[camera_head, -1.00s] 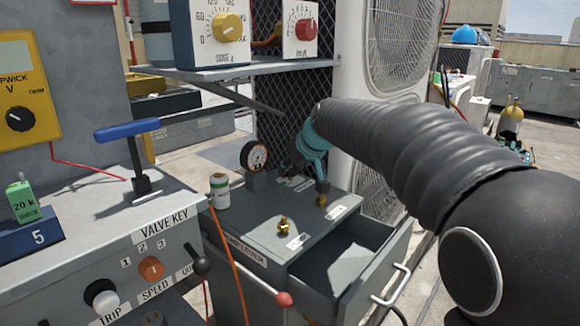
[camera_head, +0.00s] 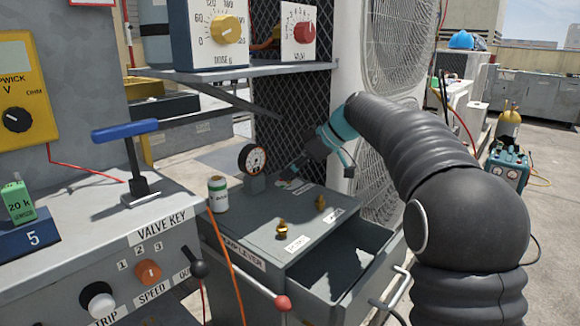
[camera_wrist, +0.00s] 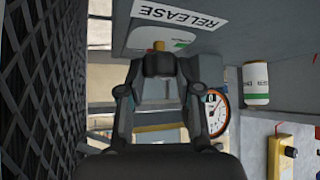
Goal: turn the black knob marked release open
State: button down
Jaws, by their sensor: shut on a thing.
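My gripper (camera_head: 291,174) is at the back of the grey bench top, just right of the gauge, reaching in from the right.
A pressure gauge (camera_head: 253,159) stands close left of my gripper, with a white and green can (camera_head: 218,194) before it. Brass fittings (camera_head: 282,229) stand on the bench top. The drawer (camera_head: 345,262) below is open. A shelf (camera_head: 235,68) overhangs behind.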

jog(key=shift+w+d+f+n+g, duration=0.1)
jog(key=shift+d+n+g, duration=0.05)
jog(key=shift+n+g, duration=0.2)
dwell(0.3)
jog(key=c, duration=0.8)
grip_release()
jog(key=shift+d, duration=0.15)
jog(key=shift+a, duration=0.2)
jog(key=v, duration=1.2)
jog(key=shift+f, duration=0.1)
